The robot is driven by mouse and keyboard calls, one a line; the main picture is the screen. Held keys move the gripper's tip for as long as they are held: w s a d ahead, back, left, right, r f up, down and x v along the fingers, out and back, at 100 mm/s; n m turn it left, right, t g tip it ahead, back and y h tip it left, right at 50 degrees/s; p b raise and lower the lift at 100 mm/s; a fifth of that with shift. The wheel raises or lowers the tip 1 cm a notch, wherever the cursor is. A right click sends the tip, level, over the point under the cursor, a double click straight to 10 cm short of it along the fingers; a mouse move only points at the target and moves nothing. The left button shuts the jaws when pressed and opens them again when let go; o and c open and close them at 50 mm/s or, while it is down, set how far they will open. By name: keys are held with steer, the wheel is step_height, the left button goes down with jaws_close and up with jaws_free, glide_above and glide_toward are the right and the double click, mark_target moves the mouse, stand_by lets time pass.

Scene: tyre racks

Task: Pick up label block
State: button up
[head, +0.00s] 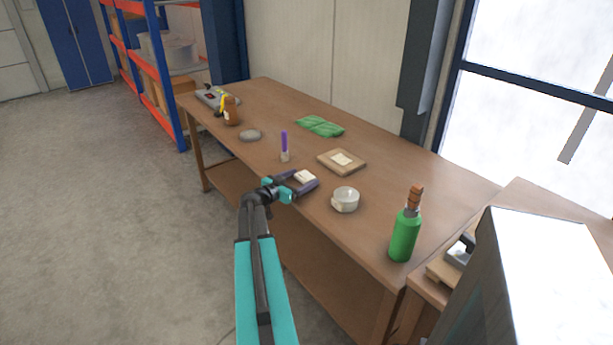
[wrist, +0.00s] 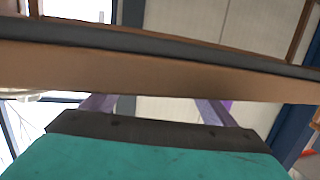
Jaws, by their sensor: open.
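A small white block (head: 305,176) sits at the table's front edge in the head view, and I take it as the label block. My gripper (head: 309,178) is open, with its dark purple fingers on either side of this block. I cannot tell whether they touch it. In the wrist view the two purple fingers (wrist: 157,106) stand apart, partly hidden by a brown band, and the block does not show there. A flat brown piece with a pale label (head: 342,161) lies farther back on the table.
Open floor lies left.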

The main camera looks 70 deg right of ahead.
stand_by(0.5)
steer(key=c, duration=1.1)
